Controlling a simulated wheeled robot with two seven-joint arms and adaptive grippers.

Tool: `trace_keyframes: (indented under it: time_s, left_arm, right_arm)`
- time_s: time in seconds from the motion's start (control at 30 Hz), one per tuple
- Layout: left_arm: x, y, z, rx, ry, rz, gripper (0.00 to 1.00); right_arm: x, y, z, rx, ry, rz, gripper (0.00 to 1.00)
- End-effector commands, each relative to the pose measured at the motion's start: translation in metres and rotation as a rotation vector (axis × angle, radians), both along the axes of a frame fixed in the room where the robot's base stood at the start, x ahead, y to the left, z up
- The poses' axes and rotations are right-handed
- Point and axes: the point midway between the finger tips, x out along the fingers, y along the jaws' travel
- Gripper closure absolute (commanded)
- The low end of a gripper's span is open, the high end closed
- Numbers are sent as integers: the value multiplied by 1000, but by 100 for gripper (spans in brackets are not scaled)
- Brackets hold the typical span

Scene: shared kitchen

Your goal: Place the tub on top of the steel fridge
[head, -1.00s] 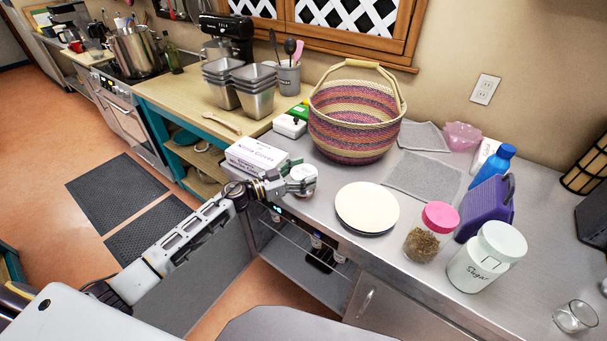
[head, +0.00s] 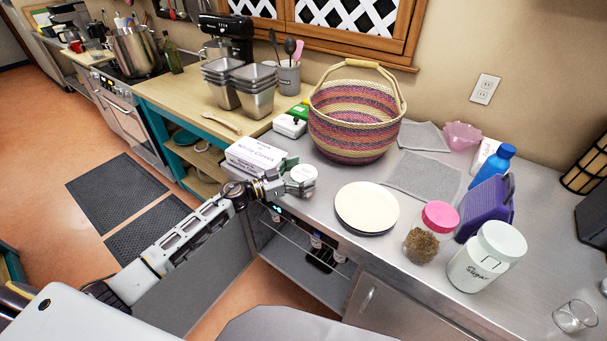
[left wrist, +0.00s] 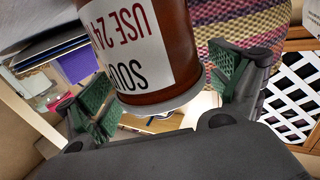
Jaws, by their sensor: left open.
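The tub, with a white lid (head: 303,174), is at the front left corner of the steel top (head: 322,212) of the fridge. In the left wrist view the tub (left wrist: 155,50) shows a red-brown wall and a white label with red and black print. My left gripper (head: 296,187) is open around the tub. Its green-padded fingers stand on either side of it in the wrist view, with visible gaps. The tub's base is hidden in the head view, so its contact with the top is not clear. My right gripper is out of view.
A white glove box (head: 254,157) stands left of the tub, and a woven basket (head: 352,125) behind it. A plate (head: 366,206), a pink-lidded jar (head: 425,238) and a sugar jar (head: 482,262) stand to the right. Shelves with bottles show below the steel top.

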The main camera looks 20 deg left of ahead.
Motion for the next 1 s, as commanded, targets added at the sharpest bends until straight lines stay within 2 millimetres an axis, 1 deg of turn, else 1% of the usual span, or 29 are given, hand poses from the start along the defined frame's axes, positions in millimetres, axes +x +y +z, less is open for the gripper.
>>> trace_keyframes:
  time_s: [0.23, 1.0]
  left_arm:
    - [-13, 13, -2, 2, 3, 0, 7]
    - [-60, 64, -2, 2, 3, -1, 7]
  right_arm:
    - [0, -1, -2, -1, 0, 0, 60]
    - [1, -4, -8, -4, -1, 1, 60]
